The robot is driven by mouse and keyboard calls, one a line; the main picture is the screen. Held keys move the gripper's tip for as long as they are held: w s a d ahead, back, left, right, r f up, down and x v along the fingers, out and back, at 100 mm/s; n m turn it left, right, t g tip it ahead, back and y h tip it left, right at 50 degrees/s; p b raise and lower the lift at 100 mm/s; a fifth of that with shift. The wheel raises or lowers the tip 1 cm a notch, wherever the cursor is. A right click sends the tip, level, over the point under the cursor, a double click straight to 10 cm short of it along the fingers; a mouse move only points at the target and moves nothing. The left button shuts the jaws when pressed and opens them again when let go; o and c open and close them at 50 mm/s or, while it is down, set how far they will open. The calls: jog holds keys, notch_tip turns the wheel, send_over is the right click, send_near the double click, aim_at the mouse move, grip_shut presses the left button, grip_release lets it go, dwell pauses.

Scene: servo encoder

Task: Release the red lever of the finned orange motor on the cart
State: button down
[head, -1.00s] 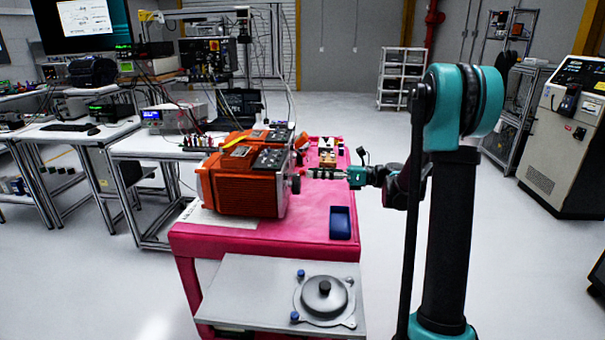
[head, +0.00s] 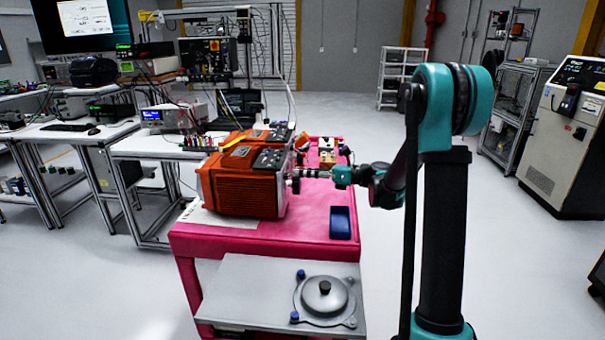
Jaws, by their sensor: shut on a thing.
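The finned orange motor (head: 240,190) sits on the pink cart (head: 300,230), with a dark panel on top. My gripper (head: 300,173) reaches in from the right to the motor's right end face. Its jaws are shut on the small red lever there. The lever is mostly hidden by the fingers, and its exact angle cannot be told at this size.
A blue tray (head: 340,222) lies on the cart to the right of the motor. Small parts (head: 327,158) stand at the cart's far end. A grey plate with a round fixture (head: 324,292) is at the near end. Workbenches (head: 75,130) stand at left.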

jog(key=shift+w+a+r+h, duration=0.15)
jog(key=shift+r+h, duration=0.3)
jog(key=shift+h, duration=0.45)
jog(key=c, duration=1.4)
grip_release()
jog(key=shift+c, duration=0.2)
jog(key=d+r, duration=0.2)
jog(key=d, duration=1)
jog(key=shift+s, duration=0.35)
jog(key=shift+a, duration=0.1)
